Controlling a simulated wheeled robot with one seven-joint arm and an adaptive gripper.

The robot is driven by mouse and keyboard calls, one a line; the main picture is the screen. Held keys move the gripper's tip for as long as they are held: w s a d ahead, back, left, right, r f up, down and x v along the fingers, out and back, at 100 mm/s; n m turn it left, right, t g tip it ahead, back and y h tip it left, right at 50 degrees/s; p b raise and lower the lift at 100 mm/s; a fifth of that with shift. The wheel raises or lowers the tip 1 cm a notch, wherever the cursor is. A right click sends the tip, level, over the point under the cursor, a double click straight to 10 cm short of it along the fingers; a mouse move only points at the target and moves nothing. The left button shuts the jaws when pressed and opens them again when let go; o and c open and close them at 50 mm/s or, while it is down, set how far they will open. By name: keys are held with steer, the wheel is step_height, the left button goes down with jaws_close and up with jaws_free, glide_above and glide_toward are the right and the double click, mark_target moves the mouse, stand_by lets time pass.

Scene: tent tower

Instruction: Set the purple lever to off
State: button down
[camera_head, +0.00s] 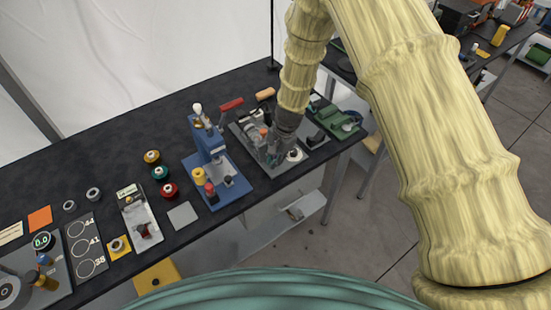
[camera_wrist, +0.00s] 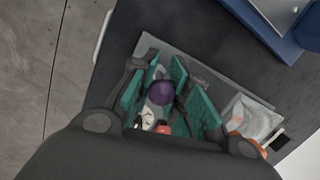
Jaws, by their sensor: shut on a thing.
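The purple lever's round knob (camera_wrist: 160,92) shows in the wrist view, between the green finger pads of my gripper (camera_wrist: 163,85). My gripper is shut on it. The lever's lower part and its exact tilt are hard to make out behind the fingers. In the head view my gripper (camera_head: 274,152) reaches down onto a grey plate with mounted parts (camera_head: 312,140) near the table's front edge. There the lever is hidden by the gripper. In the wrist view the grey plate (camera_wrist: 225,80) lies beneath the fingers.
A blue press (camera_head: 228,190) stands close on the left of my gripper. A green device (camera_head: 335,118) lies to the right. Several small parts, including a red-topped knob (camera_head: 169,189) and a grey square (camera_head: 183,215), lie farther left on the dark table (camera_head: 115,148).

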steer(key=shift+w+a+r+g+h, duration=0.15)
steer(key=shift+w+g+h, duration=0.15)
steer(key=shift+g+h, duration=0.3)
stand_by(0.6)
steer(key=c, duration=1.5)
jaws_free()
steer(key=shift+c, duration=0.2)
step_height(320, 180, up, 10)
steer(key=shift+f, duration=0.1)
